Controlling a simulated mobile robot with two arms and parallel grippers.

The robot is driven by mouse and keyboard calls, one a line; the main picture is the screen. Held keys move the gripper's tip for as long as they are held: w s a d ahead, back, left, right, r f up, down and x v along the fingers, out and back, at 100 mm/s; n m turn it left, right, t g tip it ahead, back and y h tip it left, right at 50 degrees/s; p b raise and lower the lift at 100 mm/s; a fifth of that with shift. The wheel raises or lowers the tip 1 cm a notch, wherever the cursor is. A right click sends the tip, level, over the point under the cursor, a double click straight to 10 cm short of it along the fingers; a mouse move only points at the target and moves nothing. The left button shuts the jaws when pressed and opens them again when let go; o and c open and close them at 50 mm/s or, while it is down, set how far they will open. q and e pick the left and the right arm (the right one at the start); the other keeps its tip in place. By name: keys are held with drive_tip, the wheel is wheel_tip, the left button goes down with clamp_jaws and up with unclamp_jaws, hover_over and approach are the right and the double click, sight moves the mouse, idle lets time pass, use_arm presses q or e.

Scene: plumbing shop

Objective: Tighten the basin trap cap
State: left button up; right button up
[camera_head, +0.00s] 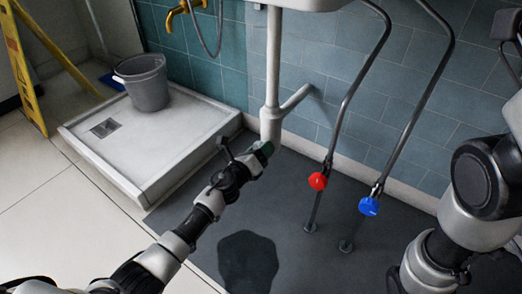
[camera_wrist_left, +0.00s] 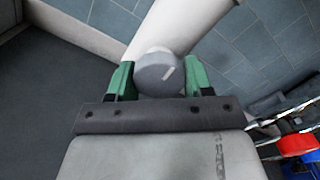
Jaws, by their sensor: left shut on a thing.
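The basin trap (camera_head: 270,122) is a white bottle trap under the basin (camera_head: 305,3), on a vertical white pipe with a side branch to the wall. My left gripper (camera_head: 262,152) reaches up to the bottom of the trap from the left. In the left wrist view, the round grey trap cap (camera_wrist_left: 160,73) with a light mark sits between the green fingers of my left gripper (camera_wrist_left: 160,80). The fingers are shut on the cap, one on each side. In the head view the cap is mostly hidden by the gripper. My right gripper does not show; only my right arm appears at the right.
Two supply pipes with a red valve (camera_head: 317,181) and a blue valve (camera_head: 369,206) stand right of the trap. A dark puddle (camera_head: 248,262) lies on the grey floor below. A shower tray (camera_head: 150,180) holding a grey bucket (camera_head: 144,84) is at left, near a yellow sign (camera_head: 24,75).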

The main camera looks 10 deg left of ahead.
use_arm(q)
drive_tip(key=shift+f, duration=0.1)
drive_tip(key=o, duration=0.9)
drive_tip(key=shift+s, duration=0.1)
drive_tip(key=p+v, duration=0.3)
drive_tip(key=v, duration=0.7)
drive_tip(key=shift+s+a, duration=0.2)
drive_tip(key=shift+s, duration=0.1)
